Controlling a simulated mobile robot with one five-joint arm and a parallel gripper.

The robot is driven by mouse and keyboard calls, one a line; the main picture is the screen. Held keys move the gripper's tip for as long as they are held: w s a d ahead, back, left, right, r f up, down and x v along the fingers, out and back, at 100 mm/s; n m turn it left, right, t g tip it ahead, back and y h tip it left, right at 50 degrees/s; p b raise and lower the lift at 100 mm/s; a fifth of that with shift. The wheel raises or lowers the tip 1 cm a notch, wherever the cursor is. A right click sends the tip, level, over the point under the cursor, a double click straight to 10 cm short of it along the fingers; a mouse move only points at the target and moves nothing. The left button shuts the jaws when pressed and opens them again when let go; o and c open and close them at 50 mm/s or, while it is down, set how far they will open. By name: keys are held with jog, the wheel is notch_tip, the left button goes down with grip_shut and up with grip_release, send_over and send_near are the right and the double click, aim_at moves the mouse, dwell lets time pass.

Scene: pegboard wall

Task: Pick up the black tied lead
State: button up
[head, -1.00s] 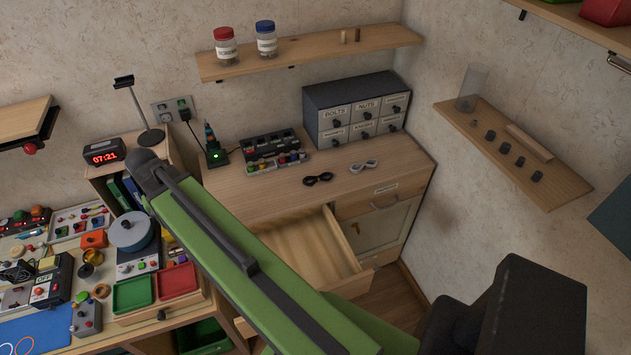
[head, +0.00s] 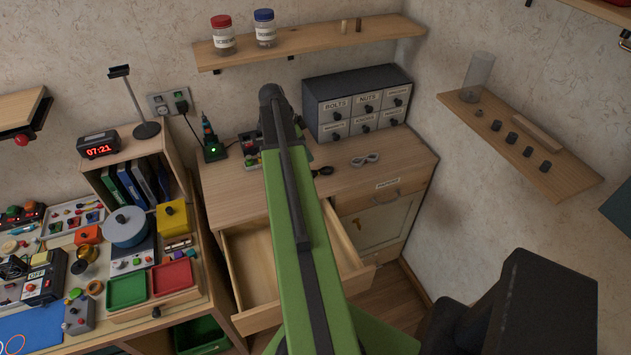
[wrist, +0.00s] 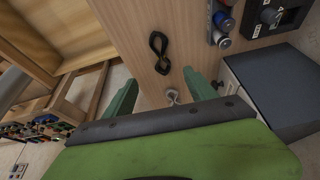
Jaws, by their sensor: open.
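The black tied lead (wrist: 158,50) lies on the wooden cabinet top, a dark looped shape beyond the fingertips in the wrist view. In the head view the black tied lead (head: 323,171) shows only in part, at the right edge of my green arm, which hides the rest. My gripper (wrist: 160,88) is open, with its two green fingers apart and nothing held. A pale tied lead (wrist: 172,96) shows between the fingers, on the cabinet top below; it also shows in the head view (head: 365,160), right of the black one. The head view does not show my gripper clearly.
An open, empty drawer (head: 251,274) juts from the cabinet. A grey unit of small drawers (head: 357,101) stands at the back of the cabinet top. A wall shelf (head: 308,45) with two jars hangs above. A cluttered bench stands at left.

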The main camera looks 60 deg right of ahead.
jog(key=b, duration=0.5)
send_over(317, 170)
jog(key=w+a, duration=0.1)
jog(key=a, duration=0.1)
jog(key=f, duration=0.6)
jog(key=shift+a+f, duration=0.2)
jog(key=shift+f, duration=0.1)
jog(key=shift+s+d+f, duration=0.1)
jog(key=shift+d+f, duration=0.1)
jog(key=shift+d, duration=0.05)
jog(key=b+x, duration=0.5)
jog(key=shift+w+f, duration=0.25)
jog(key=shift+r, duration=0.2)
grip_shut()
